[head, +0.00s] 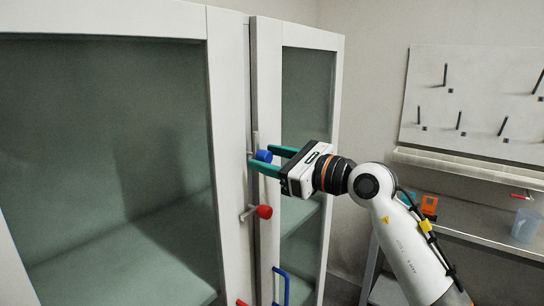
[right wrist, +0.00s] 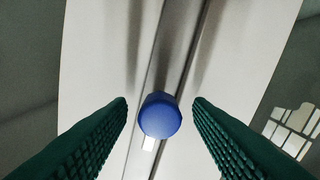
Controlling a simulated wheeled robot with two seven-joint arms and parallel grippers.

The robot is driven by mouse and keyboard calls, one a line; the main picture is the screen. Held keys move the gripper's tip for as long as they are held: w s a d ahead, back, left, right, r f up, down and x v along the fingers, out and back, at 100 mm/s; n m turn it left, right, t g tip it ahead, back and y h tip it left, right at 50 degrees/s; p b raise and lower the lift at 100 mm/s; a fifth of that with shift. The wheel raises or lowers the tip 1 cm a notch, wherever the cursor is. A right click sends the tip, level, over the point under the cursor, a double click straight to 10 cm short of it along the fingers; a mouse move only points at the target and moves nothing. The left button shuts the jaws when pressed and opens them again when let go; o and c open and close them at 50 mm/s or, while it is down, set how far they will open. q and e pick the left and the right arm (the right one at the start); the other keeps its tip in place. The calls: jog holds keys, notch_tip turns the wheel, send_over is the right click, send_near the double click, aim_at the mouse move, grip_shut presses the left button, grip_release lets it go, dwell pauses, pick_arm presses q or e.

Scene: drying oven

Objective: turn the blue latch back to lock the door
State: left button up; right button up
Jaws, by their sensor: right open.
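The blue latch (head: 264,156) sits on the white door frame beside the seam between the two doors. Its round blue end (right wrist: 160,116) faces the camera in the right wrist view, with a short white bar showing below it. My right gripper (head: 264,158) is open, with its green fingers on either side of the blue latch. In the right wrist view the fingers (right wrist: 160,103) stand apart from the knob, with a gap on each side. The right door (head: 262,90) looks shut or nearly so against the left one. My left gripper is not in view.
A red latch (head: 264,211) sits lower on the left door (head: 228,120). A blue handle (head: 287,285) and a partly seen red handle are near the bottom. A bench (head: 480,225) with an orange object (head: 429,205) and a clear beaker (head: 524,226) stands right.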

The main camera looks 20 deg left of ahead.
jog(key=c, duration=1)
